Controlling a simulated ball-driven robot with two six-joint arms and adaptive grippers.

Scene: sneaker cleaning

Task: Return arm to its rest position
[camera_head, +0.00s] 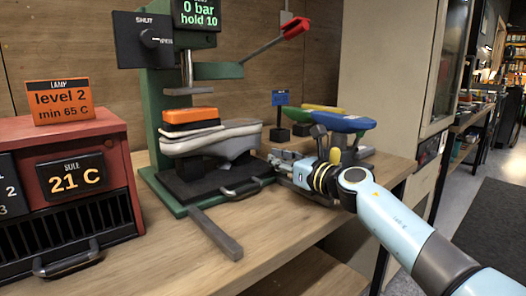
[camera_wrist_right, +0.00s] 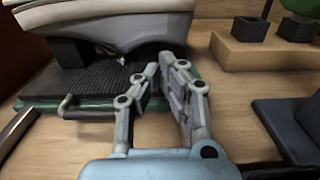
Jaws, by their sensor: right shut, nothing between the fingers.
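My right arm (camera_head: 395,220) reaches in from the lower right over the bench. My right gripper (camera_head: 275,160) is shut and empty, beside the right end of the green press base. In the right wrist view the gripper (camera_wrist_right: 165,75) has its fingers near the ribbed black pad (camera_wrist_right: 85,85) and the handle bar (camera_wrist_right: 65,103). My left gripper does not show.
The green press (camera_head: 160,100) has a red-handled lever (camera_head: 295,28). A red lamp box (camera_head: 75,160) reading 21 C stands left. Blue and green items (camera_head: 342,122) stand on holders behind my gripper. A cabinet (camera_head: 390,70) is behind right.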

